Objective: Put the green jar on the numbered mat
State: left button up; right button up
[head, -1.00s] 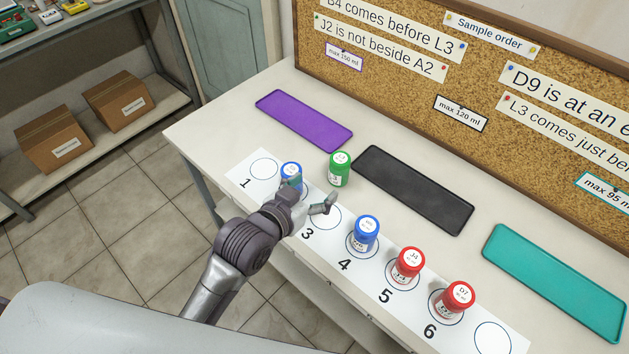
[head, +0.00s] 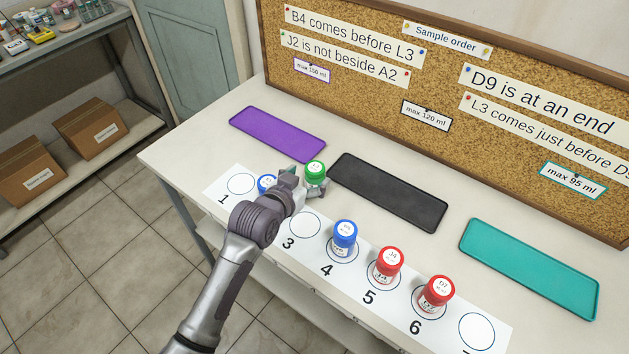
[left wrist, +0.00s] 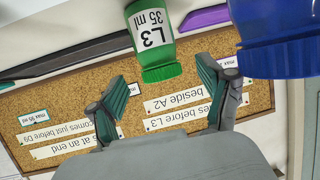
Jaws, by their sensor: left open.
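The green jar (head: 315,174) stands on the bench behind the numbered mat (head: 322,238), between the purple and black trays. In the left wrist view the green jar (left wrist: 152,45) shows its label, L3, 35 ml. My left gripper (head: 303,182) is open at the jar, with its fingertips on either side; I cannot tell whether they touch it. On the mat, a blue jar (head: 266,183) at circle 2 is partly hidden by my left gripper. Another blue jar (head: 344,237) stands on circle 4. Circles 1 and 3 and the last circle are empty. My right gripper is not in view.
Red jars stand on circle 5 (head: 388,265) and circle 6 (head: 436,293). A purple tray (head: 278,133), a black tray (head: 388,191) and a teal tray (head: 530,268) lie empty along the back. A corkboard (head: 380,80) with order notes stands behind them. The blue jar is close beside my left gripper.

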aim_at(312, 172)
pick_arm(q)
jog(key=x, duration=0.4)
jog(key=shift+w+r, duration=0.1)
jog(key=shift+r, duration=0.15)
jog(key=c, duration=1.4)
jog(key=shift+o, duration=0.2)
jog(key=shift+r, duration=0.15)
